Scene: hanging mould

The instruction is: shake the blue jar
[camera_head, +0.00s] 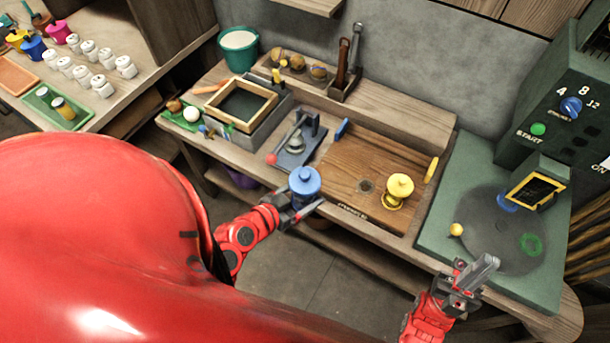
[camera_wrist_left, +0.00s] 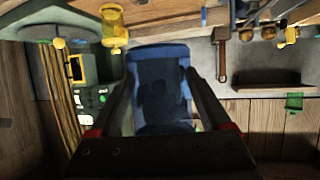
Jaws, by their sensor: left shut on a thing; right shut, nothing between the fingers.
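The blue jar (camera_head: 305,183) has a knobbed lid and is in my left gripper (camera_head: 298,208), at the front edge of the bench in the head view. In the left wrist view the jar (camera_wrist_left: 162,85) fills the space between the two fingers of my left gripper (camera_wrist_left: 160,95). My left gripper is shut on it. I cannot tell from the head view how far the jar is above the bench. My right gripper (camera_head: 472,282) is shut and empty, in front of the green round-plated station at the right.
A yellow jar (camera_head: 398,190) stands on the wooden board (camera_head: 350,170). A metal press with a red knob (camera_head: 296,145) stands left of the board. A small yellow ball (camera_head: 456,230) sits on the green station (camera_head: 445,215). A teal bucket (camera_head: 238,52) stands at the back left.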

